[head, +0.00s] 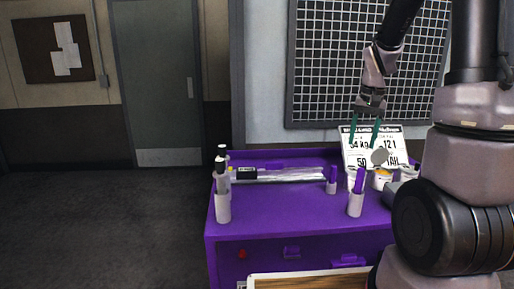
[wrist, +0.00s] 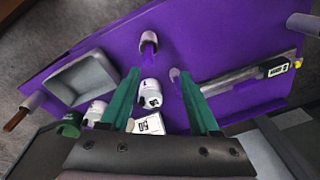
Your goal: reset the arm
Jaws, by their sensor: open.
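My gripper (head: 364,134) hangs from my arm above the back right of the purple cabinet (head: 270,214), with its green fingers pointing down. Its two fingers are apart and nothing is between them. I cannot tell the exact height of the gripper above the top.
A white sign (head: 360,146) with numbers stands at the back. Holders with purple items (head: 356,192) and a holder with markers (head: 222,205) stand on the top. A grey tray (wrist: 82,78) shows in the wrist view. Dark floor (head: 100,215) is open at left.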

